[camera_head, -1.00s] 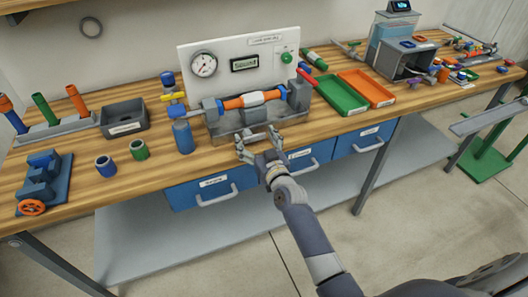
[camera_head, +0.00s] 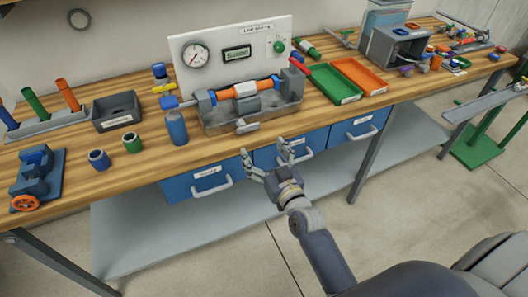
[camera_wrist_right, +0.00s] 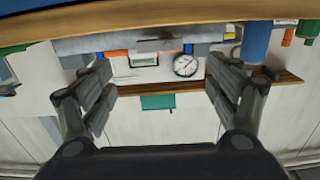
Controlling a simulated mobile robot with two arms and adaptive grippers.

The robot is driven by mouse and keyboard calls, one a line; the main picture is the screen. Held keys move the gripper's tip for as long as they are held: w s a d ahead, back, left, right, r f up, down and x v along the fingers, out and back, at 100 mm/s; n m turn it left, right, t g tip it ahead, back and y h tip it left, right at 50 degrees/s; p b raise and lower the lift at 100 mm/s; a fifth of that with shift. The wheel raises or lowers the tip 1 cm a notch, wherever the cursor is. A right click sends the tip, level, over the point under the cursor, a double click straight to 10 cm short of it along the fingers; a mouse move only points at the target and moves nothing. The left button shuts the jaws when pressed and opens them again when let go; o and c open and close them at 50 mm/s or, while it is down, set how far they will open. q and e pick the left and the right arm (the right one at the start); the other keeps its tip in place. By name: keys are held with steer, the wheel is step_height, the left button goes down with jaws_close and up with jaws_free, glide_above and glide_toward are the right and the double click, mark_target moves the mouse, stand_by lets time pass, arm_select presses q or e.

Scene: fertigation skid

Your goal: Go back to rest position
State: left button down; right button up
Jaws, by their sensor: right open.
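My right gripper (camera_head: 266,160) is open and empty in front of the bench's front edge, over the blue drawers. In the right wrist view its two fingers (camera_wrist_right: 160,90) stand wide apart with nothing between them. Behind it on the bench is the test rig: a white panel with a gauge (camera_head: 195,55) and a display, and a grey tray (camera_head: 220,127) below an orange and blue pipe assembly (camera_head: 243,90). The gripper is apart from the rig. My left gripper is not in view.
The wooden bench (camera_head: 70,145) holds a blue bottle (camera_head: 177,128), a dark bin (camera_head: 118,112), a green tray (camera_head: 332,84) and an orange tray (camera_head: 360,76). A blue drawer (camera_head: 208,181) with a handle sits under the edge. The floor in front is free.

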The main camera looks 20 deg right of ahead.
steer(key=shift+f, duration=0.1)
steer(key=s+a+f+g, duration=0.1)
steer(key=s+f+g, duration=0.35)
steer(key=f, duration=0.75)
steer(key=s+a+f+n+g, duration=0.1)
steer(key=s+f+g, duration=0.1)
steer(key=s+f, duration=0.75)
steer(key=s+a+f+g, duration=0.1)
steer(key=s+f+g, duration=0.2)
steer(key=f, duration=1.2)
steer(key=s+d+f+g, duration=0.1)
steer(key=s+f, duration=0.4)
steer(key=s, duration=0.5)
steer(key=s+d+f+g, duration=0.2)
steer(key=s+f+g, duration=0.2)
steer(key=s, duration=0.7)
steer(key=s+d+f+n+g, duration=0.1)
steer(key=s+d+f+g, duration=0.1)
steer(key=s+f, duration=0.5)
steer(key=s, duration=0.3)
steer(key=shift+s+h, duration=0.3)
steer(key=shift+f+g, duration=0.1)
steer(key=shift+g, duration=0.15)
